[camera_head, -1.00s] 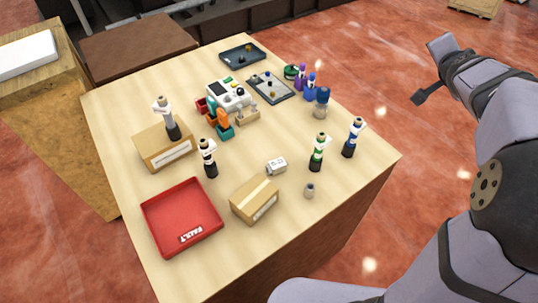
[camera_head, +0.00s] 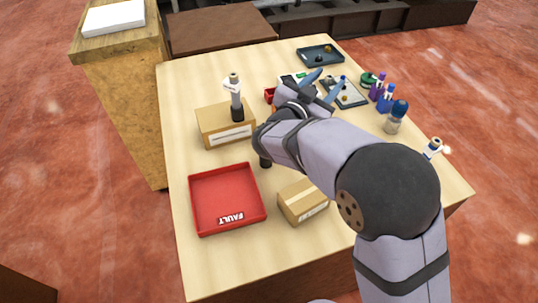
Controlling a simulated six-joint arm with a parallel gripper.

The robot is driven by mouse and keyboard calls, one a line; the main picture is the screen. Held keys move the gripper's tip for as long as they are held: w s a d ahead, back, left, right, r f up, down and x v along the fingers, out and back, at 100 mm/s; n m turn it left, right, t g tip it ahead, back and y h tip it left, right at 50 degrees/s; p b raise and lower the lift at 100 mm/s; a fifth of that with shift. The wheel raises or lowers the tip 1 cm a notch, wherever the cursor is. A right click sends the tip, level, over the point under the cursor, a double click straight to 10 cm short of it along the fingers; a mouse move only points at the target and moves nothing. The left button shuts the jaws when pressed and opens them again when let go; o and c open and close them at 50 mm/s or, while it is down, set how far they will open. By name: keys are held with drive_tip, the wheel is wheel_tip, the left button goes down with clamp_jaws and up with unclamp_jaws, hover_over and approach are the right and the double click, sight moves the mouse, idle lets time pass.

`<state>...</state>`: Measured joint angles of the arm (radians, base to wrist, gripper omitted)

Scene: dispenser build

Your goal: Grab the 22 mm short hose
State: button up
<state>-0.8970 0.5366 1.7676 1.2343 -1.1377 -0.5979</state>
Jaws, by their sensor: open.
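I cannot tell which item is the 22 mm short hose; none is clearly readable as it. Candidates are a grey and black upright piece with a white tag (camera_head: 236,100) on a cardboard box, and a tagged piece (camera_head: 433,148) at the table's right side, its lower part hidden by my arm. A dark upright piece (camera_head: 265,160) stands mostly hidden behind my wrist. My gripper (camera_head: 332,76) is open above the table's back middle, in front of the white device, with nothing seen between its fingers.
A red FAULT tray (camera_head: 197,208) and a cardboard box (camera_head: 303,202) stand in front. Another box (camera_head: 225,130) is left. Blue-capped (camera_head: 396,117), purple (camera_head: 378,90) and blue (camera_head: 387,99) bottles stand right of a grey tray (camera_head: 358,101). A dark tray (camera_head: 308,56) is behind.

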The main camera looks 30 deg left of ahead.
drive_tip(key=s+a+f+n, duration=0.1)
drive_tip(key=s+a, duration=0.2)
drive_tip(key=s, duration=0.1)
drive_tip(key=s+a+f+n+y+b, duration=0.1)
drive_tip(key=s+a+f, duration=0.1)
drive_tip(key=s+a, duration=0.1)
drive_tip(key=s+a+f+n+t, duration=0.1)
drive_tip(key=s+a+f+n, duration=0.1)
drive_tip(key=s, duration=0.3)
drive_tip(key=shift+s+a+f+b, duration=0.2)
drive_tip(key=shift+s+a+b, duration=0.15)
drive_tip(key=shift+a, duration=0.15)
drive_tip(key=shift+s+a+f+y+p, duration=0.1)
drive_tip(key=shift+s+f+y+p, duration=0.4)
drive_tip(key=shift+s, duration=0.2)
drive_tip(key=shift+s+a+f+y+p, duration=0.1)
drive_tip(key=shift+s+f+y+p, duration=0.3)
drive_tip(key=shift+s+y+p, duration=0.2)
drive_tip(key=shift+w+r+p, duration=0.15)
drive_tip(key=shift+w+p, duration=0.25)
drive_tip(key=shift+w, duration=0.05)
drive_tip(key=w+p, duration=0.2)
drive_tip(key=w, duration=0.2)
drive_tip(key=shift+a, duration=0.2)
drive_tip(key=shift+c, duration=0.6)
clamp_jaws()
